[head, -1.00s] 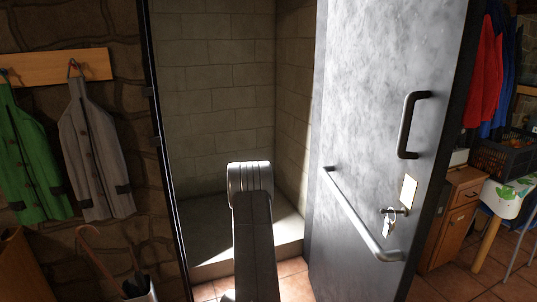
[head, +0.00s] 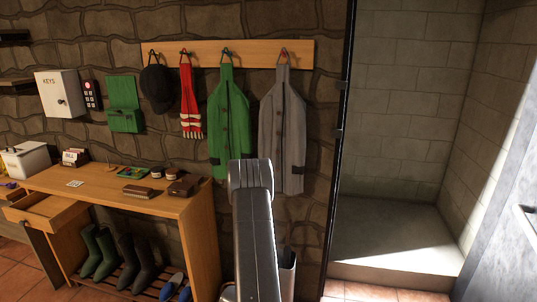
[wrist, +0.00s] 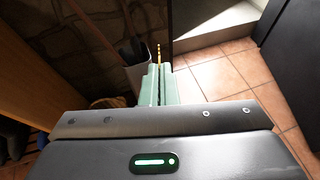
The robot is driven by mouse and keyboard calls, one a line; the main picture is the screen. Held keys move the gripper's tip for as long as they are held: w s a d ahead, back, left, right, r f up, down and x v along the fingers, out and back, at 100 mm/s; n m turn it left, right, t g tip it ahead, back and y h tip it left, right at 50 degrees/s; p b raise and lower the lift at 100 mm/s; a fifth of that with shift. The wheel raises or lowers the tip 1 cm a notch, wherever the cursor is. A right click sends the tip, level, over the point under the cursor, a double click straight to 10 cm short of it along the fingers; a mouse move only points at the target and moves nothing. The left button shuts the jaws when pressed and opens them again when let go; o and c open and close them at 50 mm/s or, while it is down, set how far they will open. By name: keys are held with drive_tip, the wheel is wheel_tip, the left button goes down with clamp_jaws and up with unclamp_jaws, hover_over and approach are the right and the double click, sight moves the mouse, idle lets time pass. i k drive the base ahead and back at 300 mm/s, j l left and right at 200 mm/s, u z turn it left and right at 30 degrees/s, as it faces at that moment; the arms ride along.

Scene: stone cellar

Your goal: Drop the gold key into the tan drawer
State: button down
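The gold key (wrist: 159,54) shows as a thin gold strip sticking out past the green fingertips of my gripper (wrist: 160,72) in the wrist view. The fingers are shut on it, and the rest of the key is hidden between them. The tan drawer (head: 42,216) is pulled open at the left end of the wooden bench in the head view, and its inside is partly visible. My gripper is away from the drawer, over the floor right of the bench. In the head view only my arm shows, and it hides the gripper.
The bench (head: 194,212) carries small boxes, a tray and a white bin, with several boots and slippers below. An umbrella stand (wrist: 135,66) is close to my gripper. Coats hang above. A doorway opens at right, with tiled floor (wrist: 215,75) before it.

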sight(43, 209)
drive_tip(key=j+u, duration=0.15)
drive_tip(key=u, duration=0.25)
drive_tip(key=i+j+u, duration=0.1)
drive_tip(key=u, duration=0.3)
drive_tip(key=i+j+u, duration=0.1)
drive_tip(key=u, duration=0.3)
drive_tip(key=i+j+u, duration=0.1)
drive_tip(key=j+u, duration=0.15)
drive_tip(key=u, duration=0.15)
drive_tip(key=i+j+u, duration=0.15)
drive_tip(key=u, duration=0.35)
drive_tip(key=i+u, duration=0.45)
drive_tip(key=i, duration=2.4)
drive_tip(key=i+j+z, duration=0.2)
drive_tip(key=i, duration=0.35)
drive_tip(key=i+z, duration=0.2)
drive_tip(key=i, duration=0.4)
drive_tip(key=i+z, duration=0.15)
drive_tip(key=z, duration=0.3)
drive_tip(key=i+z, duration=0.15)
drive_tip(key=z, duration=0.35)
drive_tip(key=i+j+z, duration=0.15)
drive_tip(key=z, duration=0.3)
drive_tip(key=i+j+z, duration=0.1)
drive_tip(key=z, duration=0.35)
drive_tip(key=i+j+z, duration=0.1)
drive_tip(key=j+z, duration=0.25)
drive_tip(key=z, duration=0.15)
drive_tip(key=j+z, duration=0.2)
drive_tip(key=z, duration=0.25)
